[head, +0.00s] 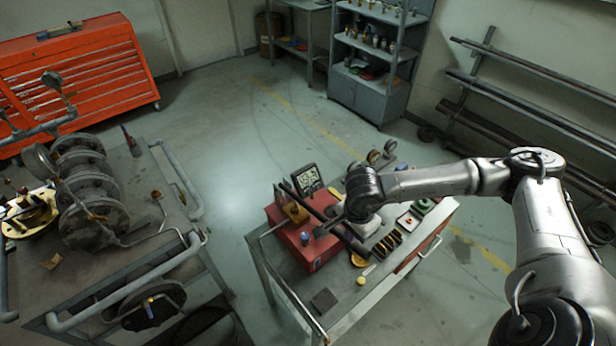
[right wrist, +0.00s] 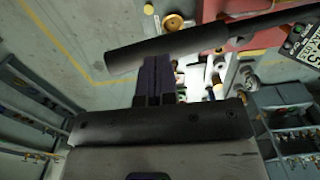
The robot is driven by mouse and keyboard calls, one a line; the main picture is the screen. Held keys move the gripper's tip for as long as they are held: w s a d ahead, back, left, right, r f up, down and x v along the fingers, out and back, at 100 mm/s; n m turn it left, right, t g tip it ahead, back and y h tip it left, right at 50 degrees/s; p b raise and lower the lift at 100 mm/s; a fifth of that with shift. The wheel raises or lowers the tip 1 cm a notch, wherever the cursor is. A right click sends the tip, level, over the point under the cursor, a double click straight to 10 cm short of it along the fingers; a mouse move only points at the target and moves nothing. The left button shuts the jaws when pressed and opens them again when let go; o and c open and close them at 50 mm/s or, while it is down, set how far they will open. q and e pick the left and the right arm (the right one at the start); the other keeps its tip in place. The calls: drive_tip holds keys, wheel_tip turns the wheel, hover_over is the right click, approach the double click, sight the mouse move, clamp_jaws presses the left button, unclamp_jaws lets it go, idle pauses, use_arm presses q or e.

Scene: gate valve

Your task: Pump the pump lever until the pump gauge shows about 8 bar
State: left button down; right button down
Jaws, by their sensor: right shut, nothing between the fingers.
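The red pump box (head: 291,236) stands on the grey cart at the centre of the head view. The dark pump lever (head: 352,243) slants over the box, and its thick black grip crosses the right wrist view (right wrist: 165,48). A black display panel (head: 307,179) stands behind the box; its digits are too small to read. It is cut off in the right wrist view (right wrist: 303,45). My right gripper (head: 322,231) is shut and empty. Its fingertips (right wrist: 158,62) are at the lever's grip; contact is unclear. My left gripper is out of view.
The cart (head: 345,318) also carries a row of black and yellow parts (head: 387,243) and a green item (head: 423,206). The left workbench (head: 95,290) holds pipework and flanges. Open floor lies between.

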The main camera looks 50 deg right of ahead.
drive_tip(key=shift+f+b, duration=0.5)
wheel_tip(320, 180, down, 13)
drive_tip(key=b, duration=1.2)
wheel_tip(320, 180, up, 14)
drive_tip(key=p, duration=0.7)
drive_tip(key=shift+p, duration=0.35)
